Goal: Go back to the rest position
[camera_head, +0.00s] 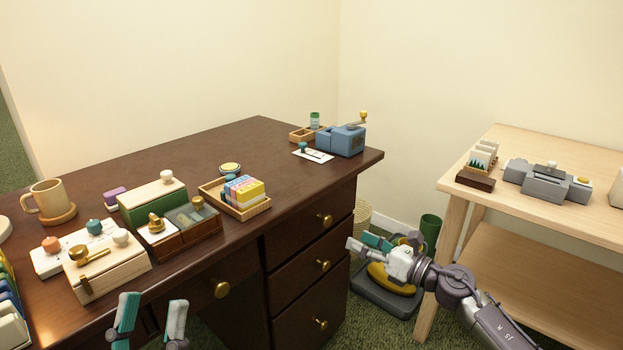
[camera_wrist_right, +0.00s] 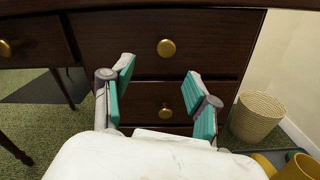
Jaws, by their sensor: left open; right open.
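My left gripper (camera_head: 150,318) is at the bottom of the head view, in front of the desk's near edge. Its two fingers stand apart with nothing between them. My right gripper (camera_head: 368,243) is in front of the desk's drawers, at the end of my right arm. In the right wrist view its teal-padded fingers (camera_wrist_right: 160,95) are spread apart and empty, facing the drawer fronts with brass knobs. No object is held by either gripper.
The dark wooden desk (camera_head: 150,165) carries boxes, a mug (camera_head: 48,198), a wooden tray (camera_head: 262,209) and a blue grinder-like device (camera_head: 342,140). A light wood table (camera_head: 560,152) stands at right. A woven basket (camera_wrist_right: 258,116) and a grey-yellow floor item (camera_head: 372,292) are beside the drawers.

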